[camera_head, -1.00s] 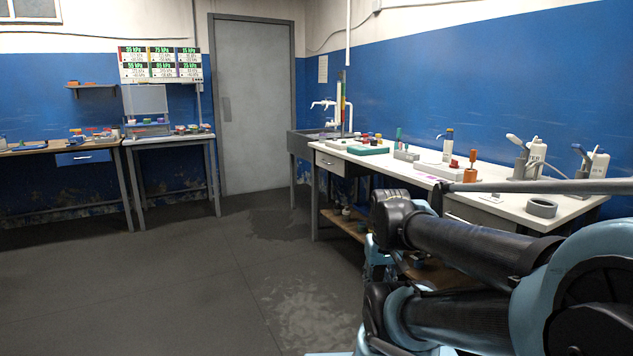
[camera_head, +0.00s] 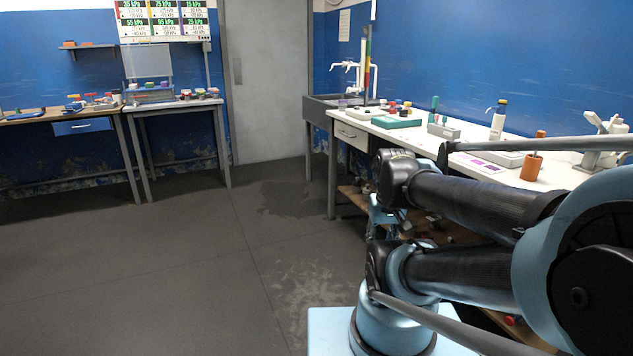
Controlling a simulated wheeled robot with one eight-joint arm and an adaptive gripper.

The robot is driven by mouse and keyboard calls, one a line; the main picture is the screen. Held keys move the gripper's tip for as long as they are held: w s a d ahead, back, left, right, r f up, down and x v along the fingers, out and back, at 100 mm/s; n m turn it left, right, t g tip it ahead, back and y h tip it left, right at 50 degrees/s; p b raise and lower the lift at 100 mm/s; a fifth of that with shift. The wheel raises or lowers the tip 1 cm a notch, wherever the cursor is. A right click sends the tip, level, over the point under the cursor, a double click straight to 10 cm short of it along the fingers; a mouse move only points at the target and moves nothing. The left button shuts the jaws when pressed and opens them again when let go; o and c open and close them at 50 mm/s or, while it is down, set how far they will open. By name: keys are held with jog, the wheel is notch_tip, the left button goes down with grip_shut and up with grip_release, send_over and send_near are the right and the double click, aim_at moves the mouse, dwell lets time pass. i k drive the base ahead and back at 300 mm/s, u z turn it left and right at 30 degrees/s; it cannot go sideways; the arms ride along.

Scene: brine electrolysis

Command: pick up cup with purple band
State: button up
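I cannot make out a cup with a purple band for certain. Several small cups or pots with coloured tops (camera_head: 150,86) stand on and around a rack on the small white table at the left. They are too small to tell their bands. My folded arm fills the lower right of the view, and no gripper fingers can be seen. My arm hides part of the right bench and its lower shelf.
The white bench (camera_head: 352,125) along the right wall carries a teal tray (camera_head: 398,122), bottles and an orange pot (camera_head: 531,168). A grey sink (camera_head: 318,112) stands at its far end. A wooden table (camera_head: 60,118) stands far left. The floor (camera_head: 150,270) is clear at the left.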

aim_at(342, 103)
jog(key=u, duration=0.1)
jog(key=i, duration=1.15)
jog(key=u, duration=0.35)
jog(key=i, duration=2)
jog(key=u, duration=0.15)
